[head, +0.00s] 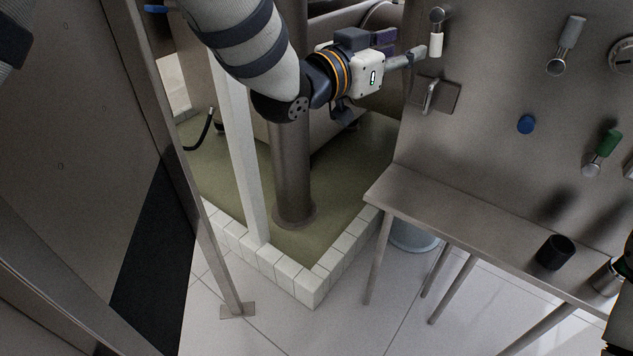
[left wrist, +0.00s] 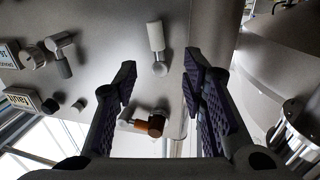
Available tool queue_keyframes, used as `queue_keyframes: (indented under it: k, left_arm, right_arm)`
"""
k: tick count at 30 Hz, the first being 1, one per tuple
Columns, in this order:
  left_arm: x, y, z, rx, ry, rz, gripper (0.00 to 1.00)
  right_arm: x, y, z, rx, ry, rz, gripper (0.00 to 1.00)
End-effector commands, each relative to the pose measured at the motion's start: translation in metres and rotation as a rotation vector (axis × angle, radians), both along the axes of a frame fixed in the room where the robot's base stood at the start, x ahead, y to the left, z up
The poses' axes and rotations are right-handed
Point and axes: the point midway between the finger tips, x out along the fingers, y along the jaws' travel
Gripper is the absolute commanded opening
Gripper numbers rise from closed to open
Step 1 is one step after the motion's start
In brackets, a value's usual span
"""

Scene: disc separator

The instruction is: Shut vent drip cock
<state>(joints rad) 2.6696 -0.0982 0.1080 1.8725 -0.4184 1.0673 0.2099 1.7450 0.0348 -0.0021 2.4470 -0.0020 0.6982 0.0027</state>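Several small cocks sit on a steel panel (head: 490,110); I cannot tell which one is the vent drip cock. A cock with a white handle (head: 436,42) is at the panel's upper left, its handle pointing down in the head view. My left gripper (head: 418,54) is close to its left side. In the left wrist view, my left gripper (left wrist: 158,88) is open with nothing between its pads. The white handle (left wrist: 155,36) and an orange-brown fitting (left wrist: 155,122) show beyond and between its fingers.
A grey-handled cock (head: 567,44), a blue knob (head: 526,124) and a green-handled cock (head: 604,148) are farther right on the panel. A steel bracket (head: 436,97) is below the white handle. A steel ledge (head: 440,205) runs along the panel's foot. A white post (head: 240,140) stands left.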

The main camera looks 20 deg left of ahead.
Motion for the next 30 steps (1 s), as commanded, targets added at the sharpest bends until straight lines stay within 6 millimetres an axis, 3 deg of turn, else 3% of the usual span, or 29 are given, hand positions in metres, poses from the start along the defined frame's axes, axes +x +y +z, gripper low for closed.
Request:
queue_keyframes:
  k: [4, 9, 17, 30]
  left_arm:
    - [-0.035, 0.02, 0.004, -0.005, -0.002, 0.002, 0.38]
    - [-0.038, 0.028, -0.047, 0.012, 0.109, 0.035, 0.38]
    - [-0.053, 0.044, -0.111, 0.035, 0.264, 0.087, 0.38]
    - [-0.1, 0.069, -0.212, 0.084, 0.528, 0.164, 0.38]
  right_arm:
    - [0.009, 0.0, 0.008, 0.0, -0.031, 0.0, 0.38]
    - [0.006, 0.0, 0.006, 0.0, -0.022, 0.0, 0.38]
    - [0.007, 0.0, 0.006, 0.0, -0.023, 0.0, 0.38]
    - [0.007, 0.0, 0.007, 0.0, -0.025, 0.0, 0.38]
